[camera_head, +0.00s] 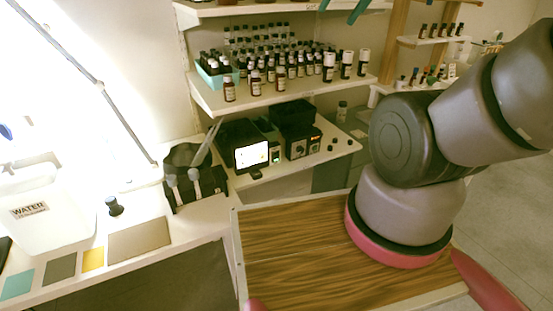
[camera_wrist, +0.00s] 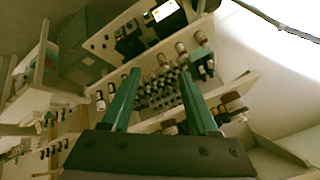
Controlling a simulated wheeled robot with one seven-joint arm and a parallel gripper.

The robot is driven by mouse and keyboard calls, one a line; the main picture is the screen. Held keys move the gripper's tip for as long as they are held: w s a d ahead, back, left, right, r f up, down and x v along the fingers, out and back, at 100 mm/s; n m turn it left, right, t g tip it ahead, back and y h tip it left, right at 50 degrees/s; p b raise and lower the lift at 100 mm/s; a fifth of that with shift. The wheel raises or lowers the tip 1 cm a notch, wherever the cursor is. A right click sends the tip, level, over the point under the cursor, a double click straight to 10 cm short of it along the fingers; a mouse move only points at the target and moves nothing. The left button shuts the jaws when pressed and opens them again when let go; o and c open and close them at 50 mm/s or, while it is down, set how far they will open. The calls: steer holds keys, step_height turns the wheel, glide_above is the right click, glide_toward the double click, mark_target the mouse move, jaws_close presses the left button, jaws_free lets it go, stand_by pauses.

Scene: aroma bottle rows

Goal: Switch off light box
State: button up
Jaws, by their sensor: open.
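A black box with a lit white screen (camera_head: 251,153) stands on the lower shelf in the head view. Its lit screen also shows at the top of the wrist view (camera_wrist: 165,10). A strong white glow (camera_head: 60,90) fills the left side of the head view around a thin lamp-like arm. I cannot tell for sure which of these is the light box, and no switch can be made out. My gripper (camera_wrist: 160,73) is open and empty, its two green fingers apart above the shelf of bottles. Its green fingertips (camera_head: 341,8) show at the top edge of the head view.
Rows of dark bottles (camera_head: 292,70) crowd the middle shelf (camera_head: 205,95). Other dark devices (camera_head: 297,130) stand beside the lit box. A white WATER container (camera_head: 45,225) and a pipette stand (camera_head: 190,185) are on the left bench.

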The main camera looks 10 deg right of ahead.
steer(key=shift+w, duration=0.15)
jaws_close()
steer(key=w+d+f+m+g+y, duration=0.2)
steer(key=w+f+m+g+y, duration=0.7)
steer(key=w+f+m, duration=1.05)
steer(key=d+f+m+t+y, duration=0.2)
steer(key=f+m+t, duration=0.3)
steer(key=f, duration=1.4)
steer(key=d+f+m+t+y, duration=0.2)
steer(key=f+m+t, duration=0.4)
steer(key=f+m, duration=0.6)
step_height(320, 180, down, 8)
steer(key=shift+w+d+r+y, duration=0.15)
steer(key=shift+w+d+y, duration=0.3)
steer(key=shift+y, duration=0.35)
steer(key=shift+a, duration=0.1)
